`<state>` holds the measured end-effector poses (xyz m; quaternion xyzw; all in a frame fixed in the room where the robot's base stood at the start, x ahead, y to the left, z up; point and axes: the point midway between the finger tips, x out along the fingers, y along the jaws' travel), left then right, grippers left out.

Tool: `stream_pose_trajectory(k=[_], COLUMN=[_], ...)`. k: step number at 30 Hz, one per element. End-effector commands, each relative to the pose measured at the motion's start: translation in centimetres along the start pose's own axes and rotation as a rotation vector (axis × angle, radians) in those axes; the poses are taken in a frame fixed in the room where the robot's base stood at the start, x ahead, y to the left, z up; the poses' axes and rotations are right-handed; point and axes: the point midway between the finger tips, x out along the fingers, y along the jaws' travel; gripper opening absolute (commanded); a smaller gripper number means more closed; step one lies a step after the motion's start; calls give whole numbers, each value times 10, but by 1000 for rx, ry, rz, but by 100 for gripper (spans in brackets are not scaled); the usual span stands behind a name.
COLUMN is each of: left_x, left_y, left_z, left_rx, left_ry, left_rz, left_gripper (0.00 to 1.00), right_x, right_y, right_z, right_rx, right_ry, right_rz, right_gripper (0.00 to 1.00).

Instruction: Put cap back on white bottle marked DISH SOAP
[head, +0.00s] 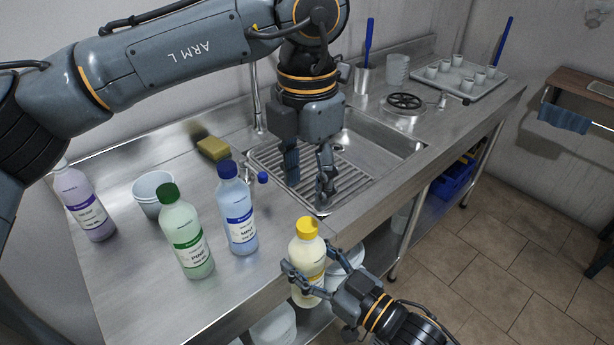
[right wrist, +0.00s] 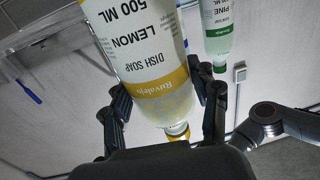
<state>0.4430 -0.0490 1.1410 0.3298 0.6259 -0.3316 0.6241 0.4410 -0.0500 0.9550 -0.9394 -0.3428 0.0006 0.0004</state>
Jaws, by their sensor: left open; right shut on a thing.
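A pale, whitish-yellow bottle (head: 307,258) has a yellow cap (head: 307,227) sitting on its top; I cannot tell how tightly. In the right wrist view the bottle (right wrist: 137,45) reads DISH SOAP LEMON 500 ML, and the yellow cap (right wrist: 176,131) shows at its end. My right gripper (head: 311,280) is shut on the bottle and holds it roughly upright by the counter's front edge. Its fingers (right wrist: 163,105) show on both sides of the bottle. My left gripper (head: 308,187) is open and empty over the sink's ribbed drainer, up and apart from the bottle.
Blue-capped (head: 237,210), green-capped (head: 186,235) and purple-label (head: 87,205) bottles stand on the steel counter (head: 130,275) at left, with white cups (head: 153,192) behind. A yellow sponge (head: 213,149) lies near the sink (head: 375,150). A tray of small cups (head: 459,82) is at the back right.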

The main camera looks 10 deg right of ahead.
Motion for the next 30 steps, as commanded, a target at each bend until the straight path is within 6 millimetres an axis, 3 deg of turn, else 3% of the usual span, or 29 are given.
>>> stream_pose_trajectory(k=[8,21,30], left_x=[9,71,80], left_y=[0,0,0], left_z=[0,0,0], left_rx=[2,2,3], left_ry=[2,1,0], left_rz=[-1,-1,0], left_gripper=[50,50,50], right_x=[0,0,0], right_y=[0,0,0], right_z=[-2,-2,-2], right_rx=[-1,-1,-1], right_ry=[6,6,6], right_rz=[-1,-1,-1], right_gripper=[0,0,0])
